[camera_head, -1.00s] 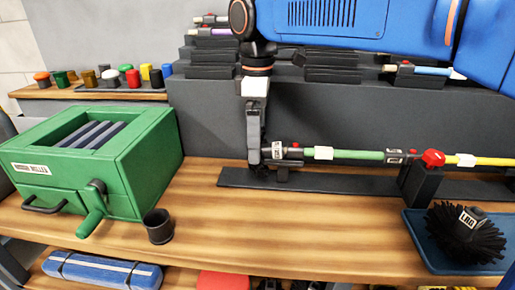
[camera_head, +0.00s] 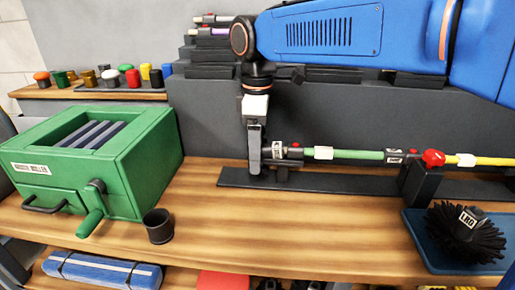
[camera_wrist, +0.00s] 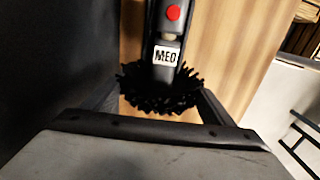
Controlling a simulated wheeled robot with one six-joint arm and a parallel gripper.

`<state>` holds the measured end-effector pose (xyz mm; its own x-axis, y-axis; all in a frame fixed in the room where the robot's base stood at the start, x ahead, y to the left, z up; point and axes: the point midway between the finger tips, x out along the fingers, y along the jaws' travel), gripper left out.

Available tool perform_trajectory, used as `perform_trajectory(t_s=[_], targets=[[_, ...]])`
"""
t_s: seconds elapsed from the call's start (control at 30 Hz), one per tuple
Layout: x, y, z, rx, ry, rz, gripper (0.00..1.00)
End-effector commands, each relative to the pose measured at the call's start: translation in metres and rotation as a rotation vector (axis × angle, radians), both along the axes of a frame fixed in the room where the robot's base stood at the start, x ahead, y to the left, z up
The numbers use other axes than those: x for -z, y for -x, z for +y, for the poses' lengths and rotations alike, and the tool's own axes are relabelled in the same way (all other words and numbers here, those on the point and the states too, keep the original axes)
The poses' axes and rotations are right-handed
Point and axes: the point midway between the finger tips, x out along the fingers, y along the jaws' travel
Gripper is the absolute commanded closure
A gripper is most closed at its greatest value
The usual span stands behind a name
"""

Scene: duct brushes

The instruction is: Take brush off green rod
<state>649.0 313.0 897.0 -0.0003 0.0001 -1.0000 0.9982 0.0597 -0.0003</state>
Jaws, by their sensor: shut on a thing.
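The green rod (camera_head: 345,154) lies level above a dark base strip, with a white band along it. At its left end is a brush hub with a white label (camera_head: 278,150). In the wrist view the brush (camera_wrist: 160,98) shows black bristles and a label that seems to read MED, in line with the rod end and a red button. My gripper (camera_head: 254,165) is shut on the brush at the rod's left end. Its fingers hide most of the bristles in the head view. The brush and rod still appear in line, and I see no clear gap between them.
A support with a red knob (camera_head: 433,158) stands between the green rod and a yellow rod (camera_head: 495,162). Another black brush (camera_head: 465,234) sits in a blue tray (camera_head: 414,226) at right. A green box with a crank (camera_head: 150,150) and a dark cup (camera_head: 158,226) stand left. The front middle bench is clear.

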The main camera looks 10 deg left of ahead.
Motion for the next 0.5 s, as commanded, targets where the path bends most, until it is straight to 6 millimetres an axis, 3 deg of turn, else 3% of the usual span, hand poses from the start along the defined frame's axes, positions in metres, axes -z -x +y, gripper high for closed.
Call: perform_trajectory(t_s=[0.5], targets=[[0.0,0.0,0.013,-0.001,0.0,0.0,0.48]])
